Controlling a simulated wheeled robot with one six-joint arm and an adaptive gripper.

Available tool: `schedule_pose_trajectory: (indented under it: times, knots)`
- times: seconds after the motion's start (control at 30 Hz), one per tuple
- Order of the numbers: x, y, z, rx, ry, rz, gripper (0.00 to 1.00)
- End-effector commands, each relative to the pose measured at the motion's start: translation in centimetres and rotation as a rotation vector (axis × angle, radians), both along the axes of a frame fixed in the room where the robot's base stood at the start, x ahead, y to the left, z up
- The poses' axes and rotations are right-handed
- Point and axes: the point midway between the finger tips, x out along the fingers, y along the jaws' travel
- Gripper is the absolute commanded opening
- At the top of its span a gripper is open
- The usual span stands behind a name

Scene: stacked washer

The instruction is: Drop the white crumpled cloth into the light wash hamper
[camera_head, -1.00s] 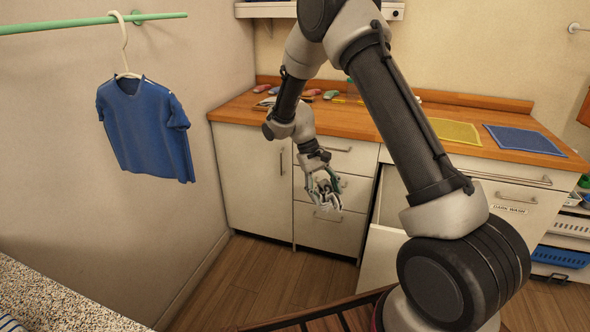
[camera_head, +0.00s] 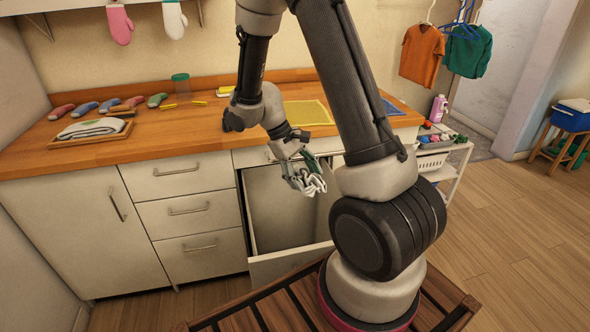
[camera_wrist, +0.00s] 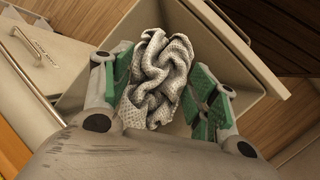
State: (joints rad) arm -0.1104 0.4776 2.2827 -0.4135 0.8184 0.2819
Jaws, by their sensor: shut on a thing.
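My gripper (camera_head: 303,178) is shut on the white crumpled cloth (camera_head: 314,187). In the wrist view the cloth (camera_wrist: 159,78) is bunched between the green finger pads of my gripper (camera_wrist: 158,88). An open pull-out hamper (camera_head: 290,262) in the counter front is below and behind the cloth in the head view. Its pale inside shows around the cloth in the wrist view (camera_wrist: 225,50). The cloth is held above this hamper, apart from its walls as far as I can tell. No label can be read on the hamper from here, and my arm hides part of it.
Closed drawers (camera_head: 190,208) lie left of the hamper. A white rack (camera_head: 440,160) stands to the right, with open floor beyond.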

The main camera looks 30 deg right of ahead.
Motion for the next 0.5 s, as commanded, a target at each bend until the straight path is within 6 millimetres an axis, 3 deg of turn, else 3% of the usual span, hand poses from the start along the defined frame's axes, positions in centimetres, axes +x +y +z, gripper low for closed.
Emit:
schedule_pose_trajectory:
  times: [0.5]
  knots:
    - [0.3, 0.1, -6.5, 0.008, -0.005, 0.017, 0.40]
